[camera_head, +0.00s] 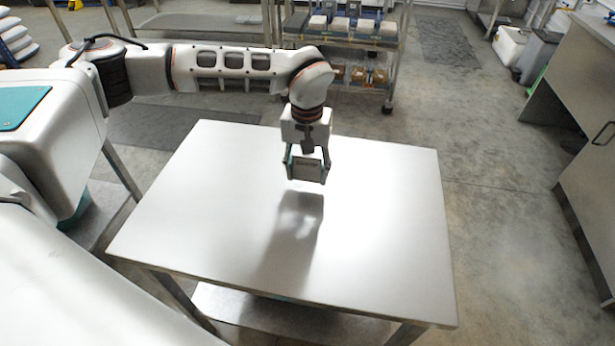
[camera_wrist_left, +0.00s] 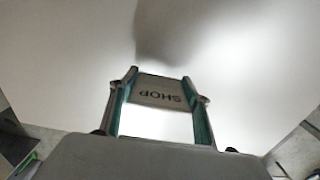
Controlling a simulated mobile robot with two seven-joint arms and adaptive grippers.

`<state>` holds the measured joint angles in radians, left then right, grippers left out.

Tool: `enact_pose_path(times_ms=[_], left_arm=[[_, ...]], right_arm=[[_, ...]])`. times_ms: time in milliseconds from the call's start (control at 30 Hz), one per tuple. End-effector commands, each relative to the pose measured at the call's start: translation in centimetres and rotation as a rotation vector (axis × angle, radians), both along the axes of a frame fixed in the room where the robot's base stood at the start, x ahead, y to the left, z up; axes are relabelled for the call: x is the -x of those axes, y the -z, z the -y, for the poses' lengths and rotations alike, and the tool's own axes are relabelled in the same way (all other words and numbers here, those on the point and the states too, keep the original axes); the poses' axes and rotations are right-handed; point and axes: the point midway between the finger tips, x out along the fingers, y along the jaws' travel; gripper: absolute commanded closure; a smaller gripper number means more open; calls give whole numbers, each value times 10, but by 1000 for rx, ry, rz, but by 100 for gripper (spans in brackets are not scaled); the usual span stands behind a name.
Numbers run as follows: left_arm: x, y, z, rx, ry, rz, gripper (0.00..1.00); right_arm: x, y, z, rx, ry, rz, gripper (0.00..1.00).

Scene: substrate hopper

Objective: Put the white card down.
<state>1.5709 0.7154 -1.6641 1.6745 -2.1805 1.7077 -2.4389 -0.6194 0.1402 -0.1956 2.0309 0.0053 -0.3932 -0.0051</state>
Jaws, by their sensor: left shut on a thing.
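The white card (camera_head: 306,169) hangs between the fingers of my left gripper (camera_head: 307,176), above the middle of the bare table (camera_head: 215,215). My right gripper is not in view.
The table top is clear around the card. A wheeled shelf rack (camera_head: 345,40) with several boxes stands behind the table. A grey counter (camera_head: 590,150) stands at the right, with open floor between it and the table.

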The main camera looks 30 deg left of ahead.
Motion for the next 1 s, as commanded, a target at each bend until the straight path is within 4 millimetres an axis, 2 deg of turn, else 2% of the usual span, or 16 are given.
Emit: enact_pose_path(times_ms=[33, 100, 500, 533, 600, 1000], left_arm=[[1, 12, 0, 0, 0, -5, 70], [1, 19, 0, 0, 1, -3, 70], [0, 22, 0, -1, 1, -1, 70], [0, 23, 0, 0, 1, -1, 50], [0, 22, 0, 0, 1, 0, 36], [0, 18, 0, 0, 1, 1, 36]], right_arm=[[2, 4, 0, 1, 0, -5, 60], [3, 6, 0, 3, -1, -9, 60], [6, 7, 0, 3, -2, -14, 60], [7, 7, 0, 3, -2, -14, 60], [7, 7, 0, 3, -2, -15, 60], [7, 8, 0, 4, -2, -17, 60]])
